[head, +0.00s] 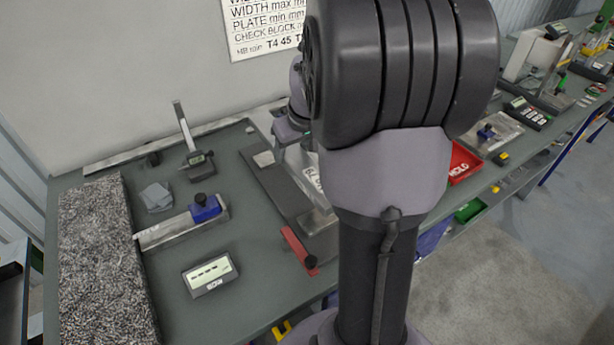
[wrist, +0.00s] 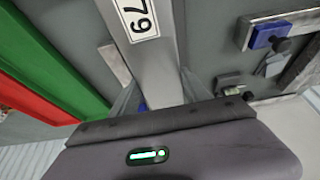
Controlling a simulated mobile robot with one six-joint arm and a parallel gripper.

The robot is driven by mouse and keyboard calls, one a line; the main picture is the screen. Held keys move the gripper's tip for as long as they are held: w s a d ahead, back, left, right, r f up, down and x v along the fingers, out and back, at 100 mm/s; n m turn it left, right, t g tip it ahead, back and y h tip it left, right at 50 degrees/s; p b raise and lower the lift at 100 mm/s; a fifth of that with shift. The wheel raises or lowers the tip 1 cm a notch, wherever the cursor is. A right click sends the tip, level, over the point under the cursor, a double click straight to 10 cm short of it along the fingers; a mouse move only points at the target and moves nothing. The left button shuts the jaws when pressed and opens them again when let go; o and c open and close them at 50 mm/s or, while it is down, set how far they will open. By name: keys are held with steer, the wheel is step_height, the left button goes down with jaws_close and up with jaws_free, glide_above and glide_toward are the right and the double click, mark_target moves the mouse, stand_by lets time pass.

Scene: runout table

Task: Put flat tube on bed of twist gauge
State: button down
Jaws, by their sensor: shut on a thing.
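My gripper (wrist: 160,98) is shut on the grey flat tube (wrist: 150,72), which carries a white label ending in "79" in the wrist view. The tube runs away from the jaws between the two fingers. In the head view my arm hides the jaws and most of the tube; a labelled part of it seems to show beside the arm. I cannot tell for certain which fixture is the twist gauge. A metal bar (head: 165,233) with a blue block (head: 205,208) and dark knob lies left of my gripper; the blue block also shows in the wrist view (wrist: 268,38).
A display box (head: 210,275), a height gauge (head: 200,162) and grey sheets (head: 157,197) stand around the bar. A red strip (head: 299,250) lies near the front edge. A red bin (head: 462,162) is right of my arm.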

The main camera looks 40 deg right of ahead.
steer(key=f+b, duration=0.1)
steer(key=f, duration=0.3)
steer(key=f+b, duration=0.2)
steer(key=f, duration=0.2)
steer(key=shift+a+f, duration=0.2)
steer(key=shift+f, duration=0.05)
steer(key=shift+f+b, duration=0.2)
steer(key=shift+b, duration=0.2)
steer(key=c, duration=0.5)
jaws_free()
